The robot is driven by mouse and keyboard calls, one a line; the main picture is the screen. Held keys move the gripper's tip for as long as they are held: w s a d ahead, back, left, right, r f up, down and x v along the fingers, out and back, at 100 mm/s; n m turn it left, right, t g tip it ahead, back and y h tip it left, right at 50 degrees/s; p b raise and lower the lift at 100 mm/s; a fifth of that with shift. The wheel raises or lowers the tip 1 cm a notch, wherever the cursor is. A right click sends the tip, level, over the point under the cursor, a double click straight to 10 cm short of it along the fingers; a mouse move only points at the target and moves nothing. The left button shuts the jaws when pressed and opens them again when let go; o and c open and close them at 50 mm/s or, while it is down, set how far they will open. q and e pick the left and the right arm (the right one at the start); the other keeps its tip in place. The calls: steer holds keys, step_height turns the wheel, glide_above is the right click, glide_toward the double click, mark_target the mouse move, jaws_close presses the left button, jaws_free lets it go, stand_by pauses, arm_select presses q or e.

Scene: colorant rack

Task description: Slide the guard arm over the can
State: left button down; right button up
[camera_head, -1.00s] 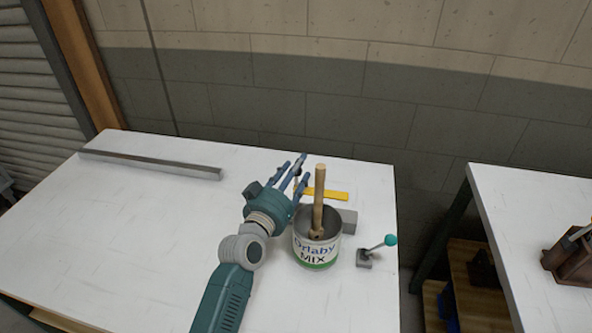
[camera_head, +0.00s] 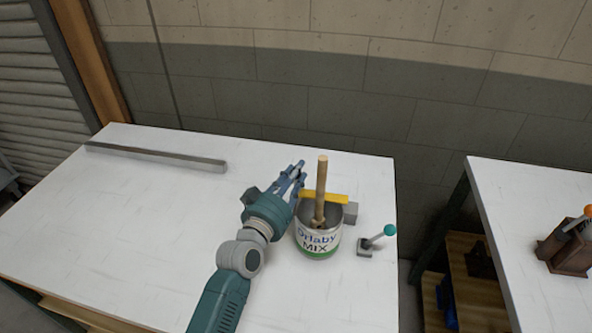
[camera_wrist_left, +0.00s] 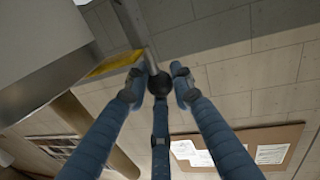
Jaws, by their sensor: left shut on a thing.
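The yellow guard arm (camera_head: 334,198) lies level behind the stick, across the far rim of the can in the head view; how far it reaches over the opening is hard to tell. The can (camera_head: 318,243), labelled "Orlaby MIX", stands upright with a wooden stick (camera_head: 321,180) in it. My left gripper (camera_head: 300,170) is at the guard arm's left end, beside the can. In the left wrist view its fingers are closed around a dark round knob (camera_wrist_left: 159,83), with the yellow guard arm (camera_wrist_left: 117,63) beside it. My right gripper is out of view.
A grey block (camera_head: 351,213) stands behind the can's right side. A small lever with a teal knob (camera_head: 390,230) is to the right. A long metal bar (camera_head: 155,156) lies at the back left. The white table (camera_head: 120,235) is clear on the left.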

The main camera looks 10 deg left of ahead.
arm_select(q)
steer(key=c, duration=1.9)
jaws_free()
steer(key=shift+w, duration=0.15)
steer(key=o, duration=0.4)
steer(key=shift+r, duration=0.15)
steer(key=shift+s, duration=0.2)
steer(key=shift+s+a, duration=0.1)
steer(key=shift+s, duration=0.25)
steer(key=s, duration=0.3)
steer(key=s+a, duration=0.1)
steer(key=s, duration=0.3)
steer(key=s+a, duration=0.1)
steer(key=s, duration=0.3)
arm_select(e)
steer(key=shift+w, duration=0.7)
